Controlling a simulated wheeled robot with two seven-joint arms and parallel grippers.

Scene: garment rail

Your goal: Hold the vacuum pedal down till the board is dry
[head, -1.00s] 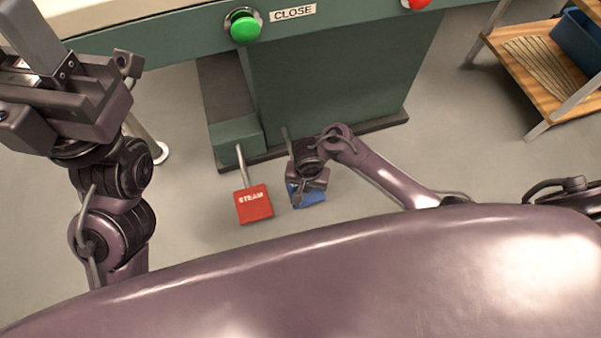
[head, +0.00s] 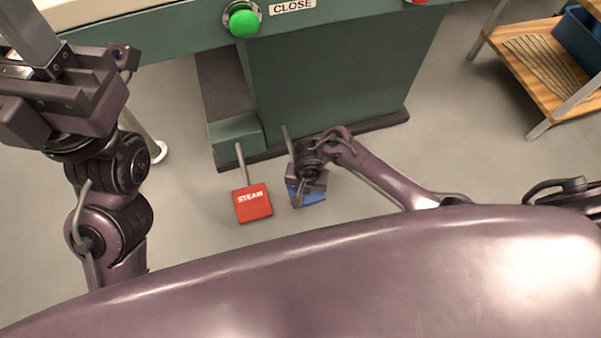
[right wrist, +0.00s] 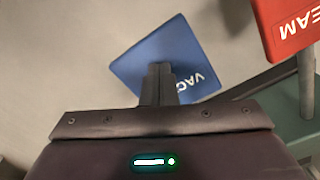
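The blue pedal (head: 312,194), lettered VAC in the right wrist view (right wrist: 178,62), is at the foot of the green press. My right gripper (head: 299,198) is over it and hides part of it. In the right wrist view its fingers (right wrist: 160,75) are together, with nothing between them, and their tips overlap the pedal's face. They look pressed against it, but I cannot tell how far down it is. My left gripper (head: 28,45) is raised at the upper left; its fingertips are cut off. A pale board edge (head: 100,12) shows at the top; its dryness cannot be seen.
The red STEAM pedal (head: 252,204) stands just left of the blue one. A green button (head: 243,20) beside the CLOSE label and a red button (head: 418,2) are on the press front. A wooden shelf (head: 545,70) with a blue bin (head: 582,38) is at right.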

